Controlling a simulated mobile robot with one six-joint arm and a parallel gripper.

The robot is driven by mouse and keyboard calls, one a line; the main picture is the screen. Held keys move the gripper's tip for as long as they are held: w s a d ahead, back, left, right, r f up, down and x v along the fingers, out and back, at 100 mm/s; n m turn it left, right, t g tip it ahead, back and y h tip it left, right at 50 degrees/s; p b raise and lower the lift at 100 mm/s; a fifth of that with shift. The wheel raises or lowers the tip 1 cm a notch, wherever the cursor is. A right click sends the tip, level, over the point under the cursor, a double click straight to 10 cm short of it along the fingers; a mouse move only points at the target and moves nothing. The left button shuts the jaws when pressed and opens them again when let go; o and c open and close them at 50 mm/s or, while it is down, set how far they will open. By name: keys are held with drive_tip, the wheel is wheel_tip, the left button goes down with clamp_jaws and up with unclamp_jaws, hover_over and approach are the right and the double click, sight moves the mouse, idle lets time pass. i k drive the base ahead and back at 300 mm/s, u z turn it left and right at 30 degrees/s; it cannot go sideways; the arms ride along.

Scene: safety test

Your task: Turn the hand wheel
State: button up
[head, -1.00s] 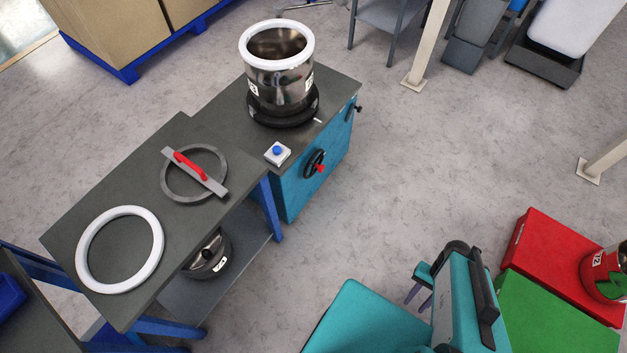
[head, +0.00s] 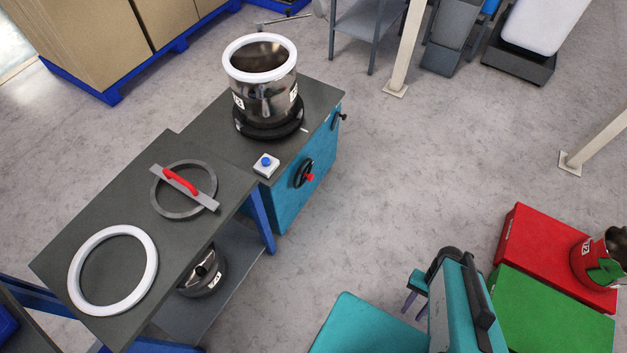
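The hand wheel (head: 303,174) is a small black wheel with a red handle knob (head: 310,177). It is mounted on the front face of the teal cabinet (head: 288,205), below the dark top. My gripper (head: 410,303) shows as dark purple fingers beside my teal arm at the lower right. It is well apart from the wheel, with open floor between them. The fingers are small and partly hidden, so I cannot tell whether they are open or shut.
A steel pot with a white rim (head: 262,83) and a blue-button box (head: 266,165) stand on the cabinet. A table at left (head: 120,192) holds a white ring (head: 150,262) and a grey ring with a red handle (head: 185,213). Red and green blocks (head: 548,318) are at right.

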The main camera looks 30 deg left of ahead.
sight(310, 176)
drive_tip(key=z, duration=0.35)
drive_tip(key=k, duration=0.15)
drive_tip(key=u, duration=2.25)
drive_tip(key=i, duration=0.55)
